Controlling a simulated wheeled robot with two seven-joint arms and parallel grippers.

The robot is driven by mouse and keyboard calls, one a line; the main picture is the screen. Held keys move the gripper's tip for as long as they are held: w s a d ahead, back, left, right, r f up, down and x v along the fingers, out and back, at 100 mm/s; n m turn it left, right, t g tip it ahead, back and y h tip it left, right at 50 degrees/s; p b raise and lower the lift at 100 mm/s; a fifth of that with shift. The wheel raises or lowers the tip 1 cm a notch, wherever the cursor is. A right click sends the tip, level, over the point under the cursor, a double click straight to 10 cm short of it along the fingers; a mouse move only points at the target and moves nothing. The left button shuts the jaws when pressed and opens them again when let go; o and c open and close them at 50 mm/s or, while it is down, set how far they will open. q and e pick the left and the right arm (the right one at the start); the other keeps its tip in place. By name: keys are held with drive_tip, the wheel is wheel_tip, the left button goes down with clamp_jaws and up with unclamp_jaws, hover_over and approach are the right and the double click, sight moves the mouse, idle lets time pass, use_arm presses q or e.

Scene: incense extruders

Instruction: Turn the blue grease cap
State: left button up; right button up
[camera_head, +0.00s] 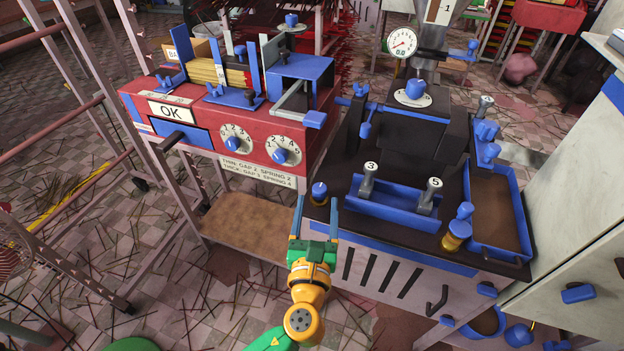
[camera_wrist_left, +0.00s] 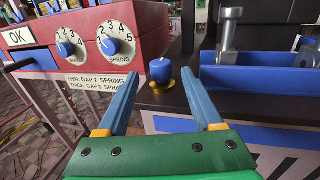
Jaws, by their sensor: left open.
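A small blue cap on a yellow brass base (camera_head: 319,190) stands at the front left corner of the dark machine top. In the left wrist view the blue cap (camera_wrist_left: 161,70) shows upright, between and beyond the fingertips. My left gripper (camera_head: 316,206) is open and empty, just in front of this cap. Its two blue fingers (camera_wrist_left: 160,76) point towards the cap, with a gap around it. I cannot tell that either finger touches it. A second blue cap on a brass body (camera_head: 458,232) stands further right on the machine. My right gripper is not in view.
A blue tray (camera_head: 392,203) with levers marked 3 and 5 lies right of the cap. The red cabinet (camera_head: 225,143) with two blue dials stands to the left. A pressure gauge (camera_head: 402,42) rises behind. A brown shelf (camera_head: 245,222) sits low at left.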

sight(318, 196)
use_arm(q)
drive_tip(key=w, duration=0.4)
drive_tip(key=shift+w+d+b, duration=0.2)
drive_tip(key=shift+d+b, duration=0.05)
drive_tip(key=shift+b, duration=0.05)
drive_tip(key=shift+w, duration=0.3)
clamp_jaws()
drive_tip(key=shift+a, duration=0.1)
